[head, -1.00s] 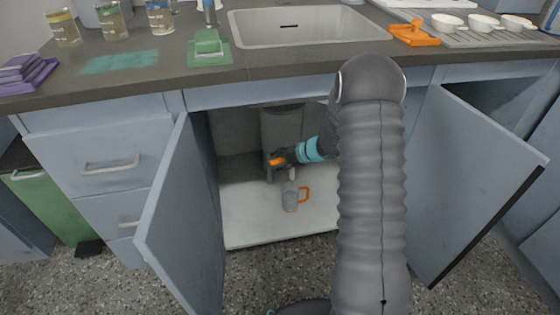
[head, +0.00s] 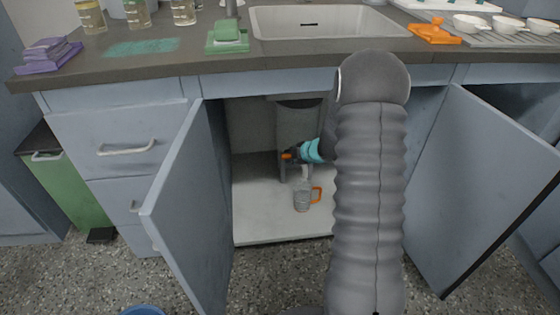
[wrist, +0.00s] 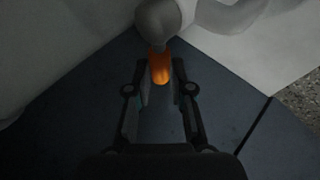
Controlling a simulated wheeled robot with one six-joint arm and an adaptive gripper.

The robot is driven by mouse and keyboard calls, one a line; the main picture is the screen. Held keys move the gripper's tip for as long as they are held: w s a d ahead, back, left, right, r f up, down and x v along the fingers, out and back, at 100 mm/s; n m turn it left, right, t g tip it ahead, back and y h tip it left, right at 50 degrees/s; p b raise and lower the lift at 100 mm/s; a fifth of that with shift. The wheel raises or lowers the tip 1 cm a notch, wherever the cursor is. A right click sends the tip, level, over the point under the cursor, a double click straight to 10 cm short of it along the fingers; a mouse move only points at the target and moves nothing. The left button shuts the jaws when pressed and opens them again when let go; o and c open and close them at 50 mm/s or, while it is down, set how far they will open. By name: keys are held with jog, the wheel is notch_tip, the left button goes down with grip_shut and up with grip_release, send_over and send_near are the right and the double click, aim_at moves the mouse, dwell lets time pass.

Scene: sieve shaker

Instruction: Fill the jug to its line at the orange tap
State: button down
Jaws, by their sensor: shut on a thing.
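A clear jug (head: 302,200) with an orange handle stands upright on the white floor inside the open sink cabinet. The orange tap (head: 287,155) is above it, in front of a grey vertical cylinder (head: 298,125). My gripper (head: 293,154) is shut on the tap's orange part, with a teal band behind it. In the wrist view, the orange part (wrist: 160,66) sits between the two fingers of my gripper (wrist: 160,95). A pale thin streak runs between tap and jug. The jug's line and fill level are too small to read.
Open cabinet doors stand left (head: 185,205) and right (head: 470,190) of my arm. Above are the counter and sink (head: 325,24). A green bin (head: 68,190) stands at left. A blue rim (head: 142,310) shows at the bottom edge.

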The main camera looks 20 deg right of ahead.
jog(key=c, duration=1)
grip_release()
jog(key=v, duration=1.2)
jog(key=shift+f, duration=0.1)
